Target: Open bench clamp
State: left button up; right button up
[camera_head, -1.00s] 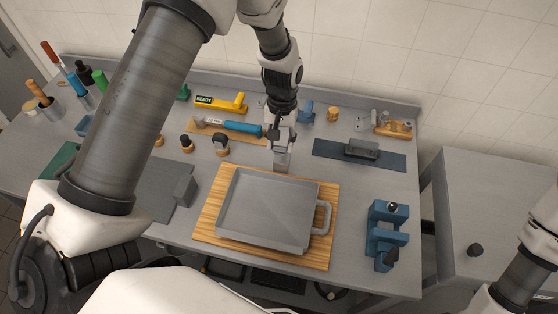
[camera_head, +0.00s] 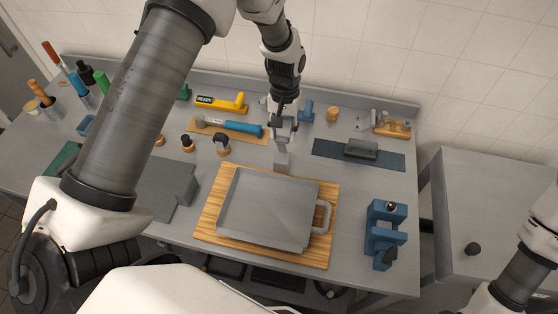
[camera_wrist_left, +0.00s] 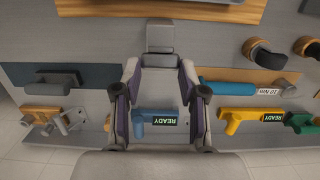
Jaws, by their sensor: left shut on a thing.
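A blue vise-like clamp (camera_head: 385,232) with a dark handle stands at the right front of the bench. I cannot tell how far its jaws are apart. My left gripper (camera_head: 283,141) is well to its left and behind the tray, pointing down. It is shut on a small grey block (camera_head: 281,159). The wrist view shows the same gripper (camera_wrist_left: 160,66) with the block (camera_wrist_left: 160,37) at its fingertips. I cannot tell whether the block touches the bench. Part of my right arm shows at the lower right, but its gripper is out of view.
A grey tray (camera_head: 266,212) lies on a wooden board (camera_head: 208,219) in front of the left gripper. A dark mat (camera_head: 389,162) bears a grey handled tool. Bare bench separates tray and clamp.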

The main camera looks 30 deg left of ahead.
pick_arm(q)
jog(key=o, duration=1)
jog(key=shift+w, duration=0.3)
jog(key=shift+r, duration=0.15)
notch_tip(320, 180, up, 4)
jog(key=shift+w+a+f+p, duration=0.1)
jog(key=shift+w+p, duration=0.05)
jog(key=shift+p, duration=0.15)
jog(key=r, duration=0.4)
jog(key=shift+w, duration=0.2)
